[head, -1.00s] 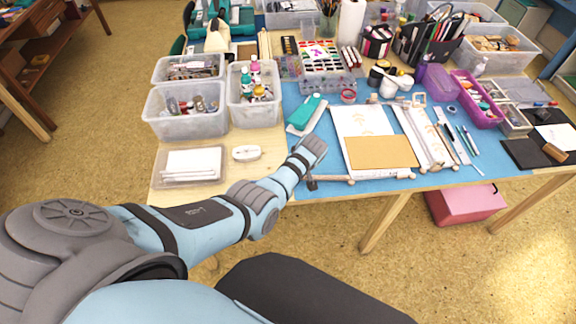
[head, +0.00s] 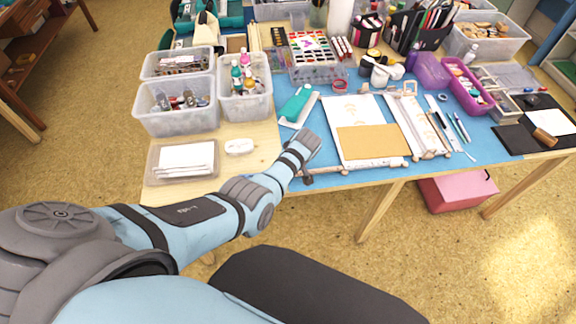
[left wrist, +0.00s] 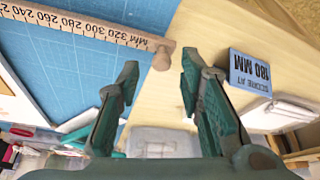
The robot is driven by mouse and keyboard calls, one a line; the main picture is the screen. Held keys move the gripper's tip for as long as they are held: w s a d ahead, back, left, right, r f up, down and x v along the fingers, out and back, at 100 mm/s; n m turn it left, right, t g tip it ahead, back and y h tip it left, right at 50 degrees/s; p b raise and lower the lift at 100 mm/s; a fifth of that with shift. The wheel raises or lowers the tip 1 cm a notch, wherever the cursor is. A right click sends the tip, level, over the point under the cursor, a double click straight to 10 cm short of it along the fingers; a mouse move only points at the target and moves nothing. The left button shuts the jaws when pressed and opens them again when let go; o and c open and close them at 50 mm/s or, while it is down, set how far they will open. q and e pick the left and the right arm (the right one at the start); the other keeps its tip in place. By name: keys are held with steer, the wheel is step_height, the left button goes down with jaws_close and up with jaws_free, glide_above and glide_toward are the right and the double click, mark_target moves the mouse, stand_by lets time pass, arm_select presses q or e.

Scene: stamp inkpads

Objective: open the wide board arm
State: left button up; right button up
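The wide board (head: 352,108) lies on the blue mat with a tan sheet (head: 368,142) over its front part. Its arm, a wooden strip with a ruler scale (head: 376,163), lies along the front edge. In the head view my wrist hides most of that gripper. A blue "SCORE AT 180 MM" tag (left wrist: 251,75) stands beside one finger. My right gripper is not in view.
A narrower board (head: 416,125) lies right of the wide board. A teal-handled tool (head: 298,104) is just behind my left wrist. Clear bins (head: 176,120) and a tray of white pads (head: 184,160) stand at left. Pens and a purple basket (head: 470,90) are at right.

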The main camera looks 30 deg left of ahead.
arm_select(q)
steer(key=v, duration=1.2)
